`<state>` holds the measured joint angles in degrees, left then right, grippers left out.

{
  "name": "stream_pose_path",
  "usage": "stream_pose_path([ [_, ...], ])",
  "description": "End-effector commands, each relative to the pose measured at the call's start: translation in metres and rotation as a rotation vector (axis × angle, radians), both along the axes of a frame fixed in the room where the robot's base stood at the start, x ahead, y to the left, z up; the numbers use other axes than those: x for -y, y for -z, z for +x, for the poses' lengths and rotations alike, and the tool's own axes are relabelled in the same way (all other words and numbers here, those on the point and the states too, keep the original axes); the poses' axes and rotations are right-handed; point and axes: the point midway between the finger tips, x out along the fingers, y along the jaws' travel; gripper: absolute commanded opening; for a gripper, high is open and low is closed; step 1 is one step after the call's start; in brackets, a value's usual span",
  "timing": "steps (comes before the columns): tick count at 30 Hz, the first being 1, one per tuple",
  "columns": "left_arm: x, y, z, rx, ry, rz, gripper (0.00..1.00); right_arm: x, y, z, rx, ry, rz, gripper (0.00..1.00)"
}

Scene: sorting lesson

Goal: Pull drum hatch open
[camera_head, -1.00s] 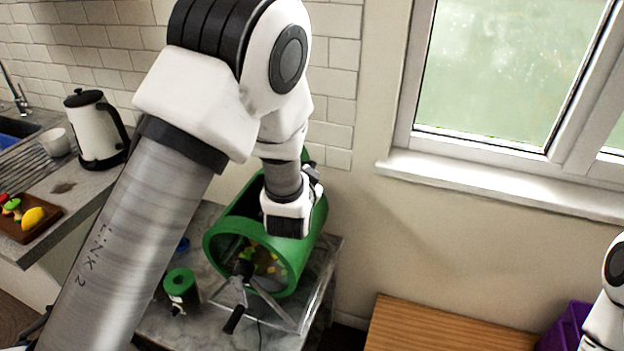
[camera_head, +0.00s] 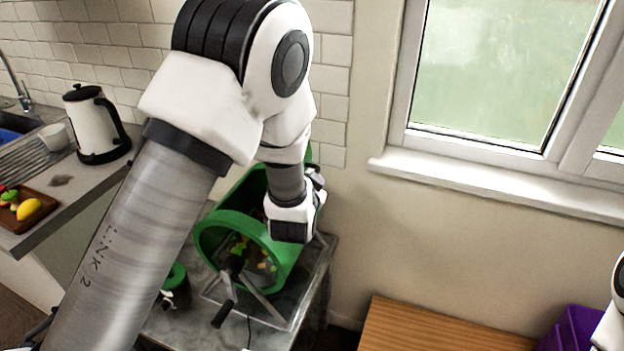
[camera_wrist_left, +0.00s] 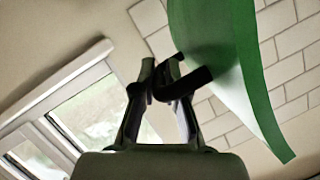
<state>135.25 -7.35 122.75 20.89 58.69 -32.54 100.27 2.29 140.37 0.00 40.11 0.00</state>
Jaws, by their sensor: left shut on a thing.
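The green drum (camera_head: 206,240) lies on its side on a clear stand, its round front end facing me, with small yellow and green pieces inside. A dark opening shows in its upper side, beside my left wrist. My left gripper (camera_wrist_left: 162,75) is shut on the black handle (camera_wrist_left: 187,84) of the curved green hatch (camera_wrist_left: 245,70). In the wrist view the hatch panel stands out against the tiled wall. In the head view my wrist hides the fingertips and handle. Only part of my right arm shows at the right edge; its gripper is out of view.
A crank (camera_head: 226,312) sticks out at the drum's front. A green-topped container (camera_head: 176,275) is partly hidden by my left arm. A kettle (camera_head: 95,125) and a tray (camera_head: 45,207) of toy food sit on the left counter. A wooden top (camera_head: 430,330) and purple crate (camera_head: 570,330) are at right.

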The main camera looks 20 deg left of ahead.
Motion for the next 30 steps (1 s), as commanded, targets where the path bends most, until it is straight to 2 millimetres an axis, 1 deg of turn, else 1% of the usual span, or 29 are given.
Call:
stream_pose_path([
  [1,0.0,0.001,0.0,-0.002,-0.001,0.0,0.0,0.0,0.0,0.0,0.0,0.0,0.0,0.4],
  [3,0.0,0.001,0.0,-0.001,-0.001,-0.001,0.29,0.0,0.0,0.0,0.0,0.0,0.0,0.4],
  [4,0.0,0.001,0.0,-0.002,-0.001,0.0,0.37,0.0,0.0,0.0,0.0,0.0,0.0,0.4],
  [14,0.001,-0.001,-0.003,-0.001,-0.001,0.0,0.37,0.0,0.0,0.0,0.0,0.0,0.0,0.4],
  [17,0.004,-0.004,-0.014,-0.003,0.001,0.002,0.37,0.0,0.0,0.0,0.0,0.0,0.0,0.4],
  [24,0.016,-0.019,-0.057,-0.003,0.002,0.003,0.37,0.0,0.0,0.0,0.0,0.0,0.0,0.4],
  [27,0.018,-0.022,-0.066,-0.002,0.001,0.001,0.37,0.0,0.0,0.0,0.0,0.0,0.0,0.4],
  [30,0.019,-0.022,-0.069,-0.002,-0.001,0.0,0.37,0.0,0.0,0.0,0.0,0.0,0.0,0.4],
])
